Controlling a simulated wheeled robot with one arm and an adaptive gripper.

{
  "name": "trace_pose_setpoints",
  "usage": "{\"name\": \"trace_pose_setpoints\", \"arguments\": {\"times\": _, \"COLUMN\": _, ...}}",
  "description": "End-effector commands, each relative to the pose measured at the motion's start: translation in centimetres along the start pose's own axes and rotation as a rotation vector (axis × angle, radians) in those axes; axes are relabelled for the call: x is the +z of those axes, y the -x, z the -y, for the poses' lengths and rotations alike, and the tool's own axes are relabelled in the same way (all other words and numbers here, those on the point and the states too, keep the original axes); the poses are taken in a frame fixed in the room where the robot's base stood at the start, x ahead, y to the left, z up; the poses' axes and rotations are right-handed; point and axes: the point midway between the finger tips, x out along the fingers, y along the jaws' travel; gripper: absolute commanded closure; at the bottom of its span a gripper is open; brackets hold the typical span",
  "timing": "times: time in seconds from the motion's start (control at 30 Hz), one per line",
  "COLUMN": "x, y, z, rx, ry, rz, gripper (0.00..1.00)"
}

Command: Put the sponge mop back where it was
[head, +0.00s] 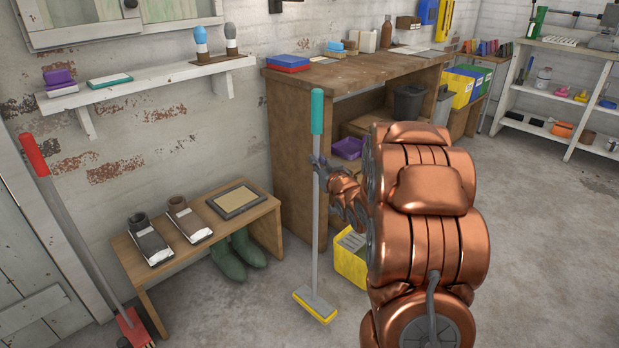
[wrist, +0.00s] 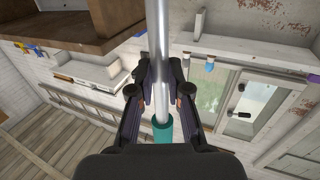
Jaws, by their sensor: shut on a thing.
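The sponge mop (head: 316,230) has a grey pole, a teal grip at the top and a yellow sponge head. It stands nearly upright in front of the wooden workbench's near end, its head at or just above the floor; I cannot tell which. My gripper (head: 318,168) is shut on the pole just below the teal grip. In the wrist view the fingers of my gripper (wrist: 160,88) close around the pole of the mop (wrist: 159,50), with its teal grip below them. My copper arm hides part of the area to the right.
A wooden bench (head: 190,262) with shoes and a framed tray stands left of the mop, green boots (head: 240,255) beneath. A red-handled tool (head: 75,235) leans far left. The workbench (head: 285,150) is behind, with a yellow bin (head: 350,265) close by. Floor in front is clear.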

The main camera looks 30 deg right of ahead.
Motion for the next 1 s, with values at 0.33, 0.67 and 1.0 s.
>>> {"name": "trace_pose_setpoints", "arguments": {"times": 0.33, "x": 0.5, "y": -5.3, "z": -1.1, "rx": -0.001, "ry": 0.002, "rz": -0.003, "gripper": 1.00}}
{"name": "trace_pose_setpoints", "arguments": {"times": 0.67, "x": 0.8, "y": -10.0, "z": -2.1, "rx": 0.000, "ry": 0.001, "rz": -0.003, "gripper": 1.00}}
{"name": "trace_pose_setpoints", "arguments": {"times": 1.0, "x": 1.2, "y": -13.8, "z": -3.0, "rx": 0.001, "ry": 0.001, "rz": -0.001, "gripper": 1.00}}
